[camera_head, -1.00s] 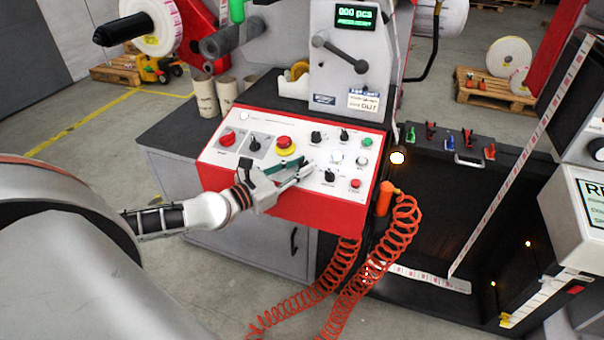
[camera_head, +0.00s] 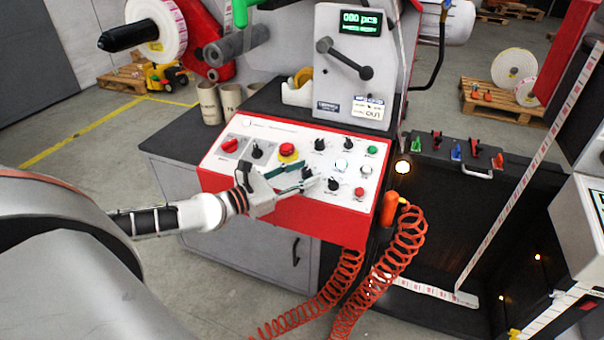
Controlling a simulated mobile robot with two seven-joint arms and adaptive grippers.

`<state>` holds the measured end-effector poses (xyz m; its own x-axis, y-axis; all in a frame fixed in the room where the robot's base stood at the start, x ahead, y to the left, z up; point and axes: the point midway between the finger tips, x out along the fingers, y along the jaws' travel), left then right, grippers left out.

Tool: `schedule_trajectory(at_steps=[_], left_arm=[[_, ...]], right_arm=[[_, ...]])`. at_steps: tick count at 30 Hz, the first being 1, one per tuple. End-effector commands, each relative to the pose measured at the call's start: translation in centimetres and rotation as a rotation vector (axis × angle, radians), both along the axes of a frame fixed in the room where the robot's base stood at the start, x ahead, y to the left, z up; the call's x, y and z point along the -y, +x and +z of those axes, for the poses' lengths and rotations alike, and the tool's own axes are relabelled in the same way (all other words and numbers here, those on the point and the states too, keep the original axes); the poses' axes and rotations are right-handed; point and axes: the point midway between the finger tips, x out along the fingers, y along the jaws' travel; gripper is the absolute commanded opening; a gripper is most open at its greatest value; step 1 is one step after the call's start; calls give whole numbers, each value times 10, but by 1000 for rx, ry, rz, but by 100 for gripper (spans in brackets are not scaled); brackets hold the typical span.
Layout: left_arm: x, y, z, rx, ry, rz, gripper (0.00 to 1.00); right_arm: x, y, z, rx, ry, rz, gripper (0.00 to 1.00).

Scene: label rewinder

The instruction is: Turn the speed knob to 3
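The control panel (camera_head: 237,170) has a white top and a red front. It carries several black knobs, among them an upper middle knob (camera_head: 320,145), an upper right knob (camera_head: 348,144) and a lower right knob (camera_head: 333,185). Their labels are too small to read, so I cannot tell which is the speed knob or its setting. My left gripper (camera_head: 311,172) reaches in from the left, low over the panel, with its fingers apart. A partly hidden black knob (camera_head: 307,173) shows at its fingertips; I cannot tell whether they touch it. My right gripper is out of view.
A red mushroom button (camera_head: 287,150) and a red rotary switch (camera_head: 231,144) sit left on the panel. An orange coiled hose (camera_head: 402,245) hangs at its right. The display (camera_head: 360,21) reads 000 pcs. A tape dispenser (camera_head: 298,88) stands behind the panel.

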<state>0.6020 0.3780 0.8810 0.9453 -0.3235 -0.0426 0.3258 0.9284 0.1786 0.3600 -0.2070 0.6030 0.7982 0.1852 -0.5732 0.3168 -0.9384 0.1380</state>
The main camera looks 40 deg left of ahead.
Motion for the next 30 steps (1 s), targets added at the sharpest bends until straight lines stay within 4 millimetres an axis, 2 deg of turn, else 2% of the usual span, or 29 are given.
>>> schedule_trajectory(at_steps=[5,10,30], left_arm=[[0,0,0,0,0,1,37],[-3,-7,-1,-1,1,2,37],[-25,-72,1,-5,4,2,37]], right_arm=[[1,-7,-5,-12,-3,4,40],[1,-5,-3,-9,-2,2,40],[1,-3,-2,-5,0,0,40]])
